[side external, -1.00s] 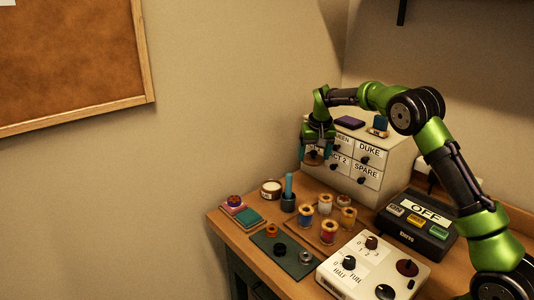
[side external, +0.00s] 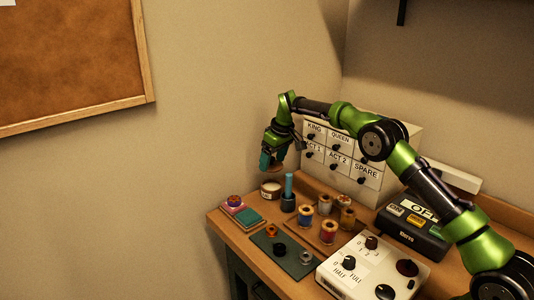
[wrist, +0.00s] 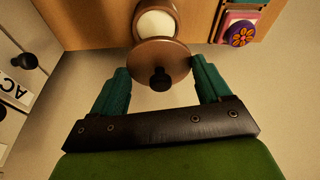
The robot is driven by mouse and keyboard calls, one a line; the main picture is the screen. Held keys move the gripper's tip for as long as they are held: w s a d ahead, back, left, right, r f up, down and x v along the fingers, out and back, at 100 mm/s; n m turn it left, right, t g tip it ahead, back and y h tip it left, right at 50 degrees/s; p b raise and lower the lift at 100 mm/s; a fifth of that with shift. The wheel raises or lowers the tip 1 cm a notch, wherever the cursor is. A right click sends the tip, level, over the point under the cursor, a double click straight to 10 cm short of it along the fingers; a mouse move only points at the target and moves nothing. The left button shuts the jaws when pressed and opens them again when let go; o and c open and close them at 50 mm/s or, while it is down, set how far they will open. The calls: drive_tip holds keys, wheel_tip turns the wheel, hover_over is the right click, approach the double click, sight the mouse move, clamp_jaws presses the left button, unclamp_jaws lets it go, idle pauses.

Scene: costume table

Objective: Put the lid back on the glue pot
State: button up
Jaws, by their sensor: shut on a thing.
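My gripper (side external: 273,162) is shut on the lid, a round brown disc (wrist: 177,65) with a black knob. In the wrist view the lid sits level with the teal fingertips, its knob facing the camera. The glue pot (side external: 270,191) is a short round pot with a pale label, standing on the table at the back left. The lid hangs just above the pot, apart from it in the side view. In the wrist view the pot, with its pale round opening (wrist: 155,23), shows beyond the lid, which partly covers it.
A teal stick in a dark holder (side external: 288,200) stands close right of the pot. Several thread spools (side external: 328,232) are farther right. A pink and teal stack with a flower-marked piece (side external: 235,203) lies to the left. Labelled drawers (side external: 339,160) stand behind.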

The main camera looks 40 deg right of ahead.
drive_tip(key=shift+f, duration=3.15)
drive_tip(key=shift+f, duration=0.15)
drive_tip(key=o, duration=1)
drive_tip(key=shift+r, duration=3.5)
